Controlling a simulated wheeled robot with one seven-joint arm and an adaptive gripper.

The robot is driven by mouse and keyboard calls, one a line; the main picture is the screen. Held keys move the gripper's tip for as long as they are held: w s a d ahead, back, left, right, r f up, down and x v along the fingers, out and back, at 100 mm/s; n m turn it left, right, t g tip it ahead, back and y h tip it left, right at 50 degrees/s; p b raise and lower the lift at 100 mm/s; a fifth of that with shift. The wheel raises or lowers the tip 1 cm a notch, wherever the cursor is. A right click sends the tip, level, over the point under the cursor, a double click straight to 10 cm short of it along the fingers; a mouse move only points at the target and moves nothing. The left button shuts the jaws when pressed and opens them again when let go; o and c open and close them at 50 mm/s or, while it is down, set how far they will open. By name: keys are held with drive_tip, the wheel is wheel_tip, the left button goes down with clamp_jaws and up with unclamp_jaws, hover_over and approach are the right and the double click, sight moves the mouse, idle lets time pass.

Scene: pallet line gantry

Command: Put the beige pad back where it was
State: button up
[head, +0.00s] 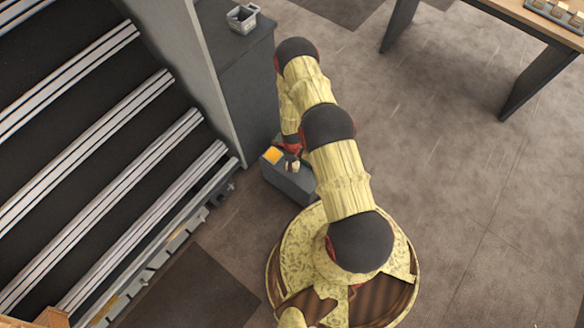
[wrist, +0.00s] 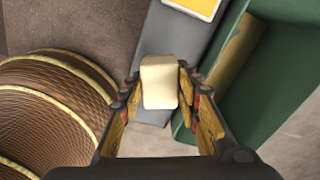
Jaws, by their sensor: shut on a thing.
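The beige pad (wrist: 158,82) is a small pale block with rounded edges. In the wrist view it sits between the fingers of my gripper (wrist: 158,100), which is shut on it. The pad is over a grey surface with a yellow, white-edged label (wrist: 195,8); I cannot tell whether it touches that surface. In the head view my gripper (head: 292,162) is at the low grey box (head: 297,187), beside its orange-yellow patch (head: 273,155). The arm partly hides the box there.
A green open-topped container (wrist: 220,100) lies right of the grey surface in the wrist view. In the head view, a dark cabinet (head: 248,95) bears a small grey bin (head: 242,18). Sloped racks (head: 90,130) stand left, a table (head: 540,25) upper right. Floor at right is clear.

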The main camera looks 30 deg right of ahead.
drive_tip(key=shift+w+d+f, duration=0.15)
drive_tip(key=shift+w+f, duration=0.15)
drive_tip(key=shift+f, duration=0.05)
drive_tip(key=shift+w+d+f+b, duration=0.1)
drive_tip(key=shift+f+b, duration=0.7)
drive_tip(key=shift+f, duration=0.85)
drive_tip(key=shift+f, duration=0.1)
drive_tip(key=o, duration=1)
